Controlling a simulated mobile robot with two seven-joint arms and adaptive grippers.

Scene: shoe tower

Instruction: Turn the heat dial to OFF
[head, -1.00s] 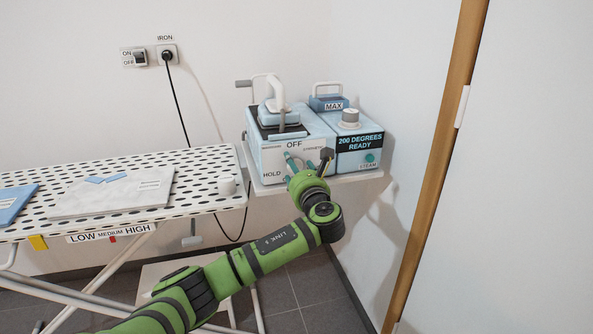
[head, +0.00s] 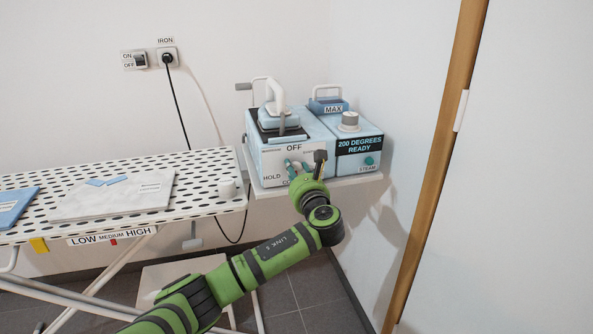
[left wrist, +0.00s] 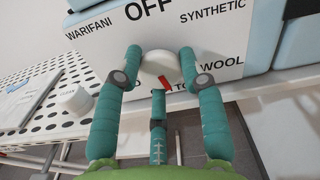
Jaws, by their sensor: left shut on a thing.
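The heat dial (left wrist: 156,66) is a round white knob on the front of the light-blue iron station (head: 265,155). Its red mark (left wrist: 162,82) points down and slightly right in the left wrist view, toward the partly hidden label at the bottom. The OFF label (left wrist: 150,8) is above the dial; it also shows in the head view (head: 294,147). SYNTHETIC and WOOL are on the right. My left gripper (left wrist: 160,67) has teal fingers shut on the dial, one on each side and a third below. In the head view, my left gripper (head: 298,168) hides most of the dial. My right gripper is not in view.

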